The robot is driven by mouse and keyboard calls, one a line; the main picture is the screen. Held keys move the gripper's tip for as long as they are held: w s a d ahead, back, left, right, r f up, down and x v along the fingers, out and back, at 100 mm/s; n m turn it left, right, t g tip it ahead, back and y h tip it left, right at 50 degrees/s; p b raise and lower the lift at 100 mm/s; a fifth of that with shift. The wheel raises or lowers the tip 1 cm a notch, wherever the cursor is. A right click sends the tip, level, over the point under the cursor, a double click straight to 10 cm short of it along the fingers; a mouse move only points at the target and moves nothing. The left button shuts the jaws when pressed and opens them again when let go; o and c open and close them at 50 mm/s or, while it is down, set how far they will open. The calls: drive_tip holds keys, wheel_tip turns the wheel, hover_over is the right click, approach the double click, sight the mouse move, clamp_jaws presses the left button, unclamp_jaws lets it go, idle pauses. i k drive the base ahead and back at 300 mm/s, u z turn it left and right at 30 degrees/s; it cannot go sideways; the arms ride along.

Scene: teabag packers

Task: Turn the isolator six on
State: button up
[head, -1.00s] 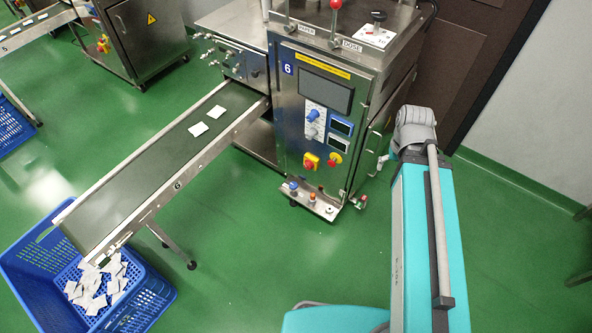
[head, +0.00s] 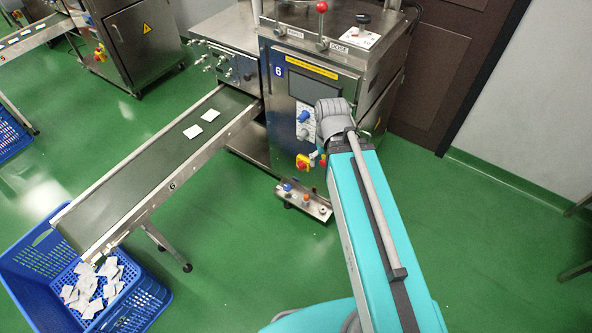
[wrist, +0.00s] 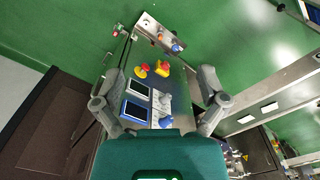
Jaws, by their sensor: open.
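Machine six (head: 278,71), a steel cabinet with a "6" label, carries the isolator (head: 303,162), a red knob on a yellow square plate, low on its front. The isolator also shows in the wrist view (wrist: 163,67), near the upper middle. Its on or off position is too small to read. My gripper (wrist: 160,76) is open and empty, with its two fingers spread either side of the panel's controls and the isolator between them in the picture, apart from it. In the head view my arm hides most of the gripper.
A round red-on-yellow button (wrist: 141,71) sits beside the isolator. A conveyor (head: 150,172) runs left to a blue crate (head: 28,285).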

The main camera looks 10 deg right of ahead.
sight(301, 165)
drive_tip(key=k, duration=1.35)
drive_tip(key=u, duration=0.45)
drive_tip(key=i, duration=1.65)
drive_tip(key=z, duration=0.1)
